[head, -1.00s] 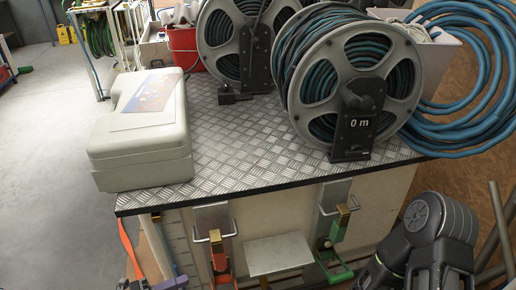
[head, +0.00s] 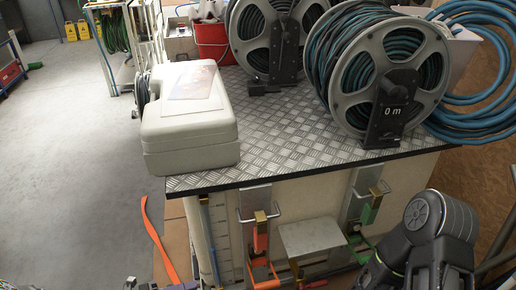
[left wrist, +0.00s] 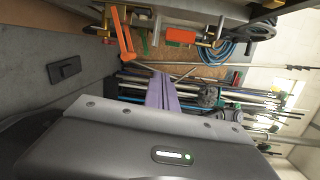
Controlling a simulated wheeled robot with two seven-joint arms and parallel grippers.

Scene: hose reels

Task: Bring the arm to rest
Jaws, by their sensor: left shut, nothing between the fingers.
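My left gripper (left wrist: 163,92) shows in the left wrist view as two purple-grey fingers lying together, shut and empty. They point away from the wrist housing, with racked poles and the floor beyond, and touch nothing that I can make out. In the head view I cannot clearly pick out the left gripper at the bottom edge. My right arm (head: 440,230) is folded at the lower right of the head view, in front of the bench; its gripper is out of sight.
A bench with a checker-plate top (head: 290,145) carries a pale case (head: 190,125), a red bucket (head: 212,42), a hose reel marked "0 m" (head: 390,85) and another reel (head: 268,40). Coiled blue hose (head: 480,110) hangs at right. Floor (head: 80,150) at left is clear.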

